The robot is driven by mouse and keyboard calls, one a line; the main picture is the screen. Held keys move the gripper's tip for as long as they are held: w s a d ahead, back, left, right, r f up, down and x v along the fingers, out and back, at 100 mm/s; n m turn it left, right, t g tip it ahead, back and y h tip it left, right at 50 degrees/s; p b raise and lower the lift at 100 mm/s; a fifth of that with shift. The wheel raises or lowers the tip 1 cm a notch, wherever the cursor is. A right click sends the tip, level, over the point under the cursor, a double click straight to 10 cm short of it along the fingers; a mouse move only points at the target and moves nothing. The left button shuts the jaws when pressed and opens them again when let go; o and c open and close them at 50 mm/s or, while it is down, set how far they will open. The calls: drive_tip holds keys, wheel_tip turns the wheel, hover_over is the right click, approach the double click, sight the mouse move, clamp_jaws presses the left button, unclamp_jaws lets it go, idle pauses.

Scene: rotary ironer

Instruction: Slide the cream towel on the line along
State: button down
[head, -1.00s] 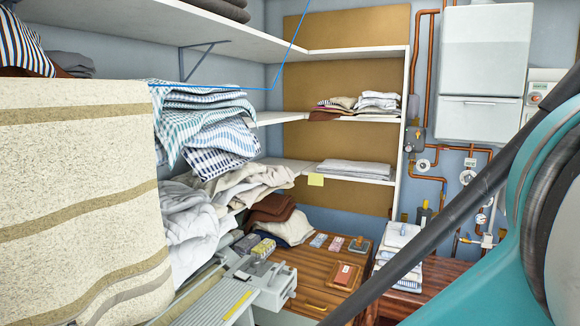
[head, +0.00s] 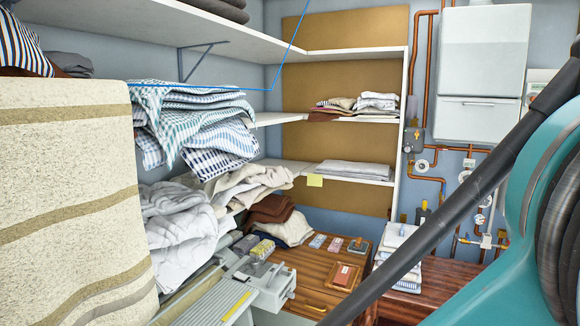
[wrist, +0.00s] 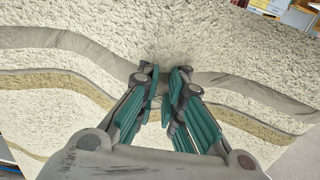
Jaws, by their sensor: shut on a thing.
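The cream towel (head: 70,190) with tan and grey-brown stripes hangs from the blue line (head: 215,86) at the left of the head view. Its right edge stands left of the checked cloths. In the wrist view the towel (wrist: 230,50) fills most of the picture. My gripper (wrist: 163,85) is shut on the towel, with the cloth pinched and creased between its teal-padded fingers. The exact fold between the fingertips is partly hidden. The gripper does not show in the head view, where a teal and black part of my arm fills the right side.
Checked cloths (head: 195,120) and crumpled white laundry (head: 175,225) lie right of the towel. A grey machine (head: 265,285) stands below them. A wooden chest (head: 325,262) and a white boiler (head: 485,60) are farther back. The line runs free right of the towel.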

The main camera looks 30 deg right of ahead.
drive_tip(key=shift+s, duration=0.1)
drive_tip(key=shift+s+a, duration=0.55)
drive_tip(key=shift+a, duration=0.25)
drive_tip(key=shift+s+a, duration=0.6)
drive_tip(key=shift+a, duration=0.25)
drive_tip(key=shift+s+a, duration=0.55)
drive_tip(key=shift+a, duration=0.25)
drive_tip(key=c, duration=1.6)
unclamp_jaws()
drive_tip(key=shift+c, duration=0.2)
drive_tip(key=v, duration=0.6)
drive_tip(key=shift+p, duration=0.3)
